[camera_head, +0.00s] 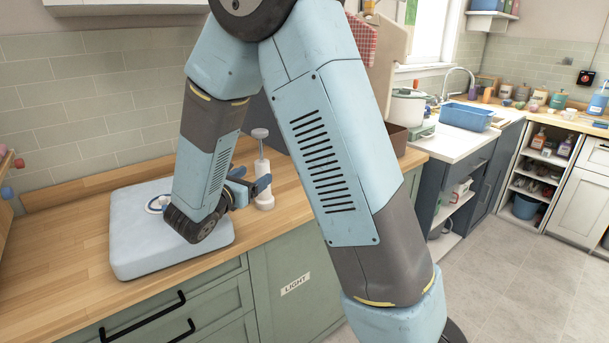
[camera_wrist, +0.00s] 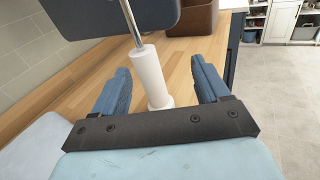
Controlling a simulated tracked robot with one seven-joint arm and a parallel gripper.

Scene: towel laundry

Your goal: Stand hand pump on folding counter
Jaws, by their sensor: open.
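The hand pump (camera_head: 264,172) is white with a grey rod and a knob handle on top. It stands upright on the wooden counter (camera_head: 60,232), to the right of the pale blue pad. My gripper (camera_head: 252,181) is open beside the pump, low over the counter. In the wrist view, the white barrel of the pump (camera_wrist: 151,78) shows between the two blue fingers of my gripper (camera_wrist: 160,68), with visible gaps on both sides. The top of the pump is out of the wrist view. I cannot tell how deep it sits between the fingers.
A pale blue pad (camera_head: 135,255) with a white round piece (camera_head: 157,204) lies on the counter under my forearm. A brown bin (camera_wrist: 198,17) and a dark panel (camera_wrist: 95,25) stand beyond the pump. The counter's left front is clear.

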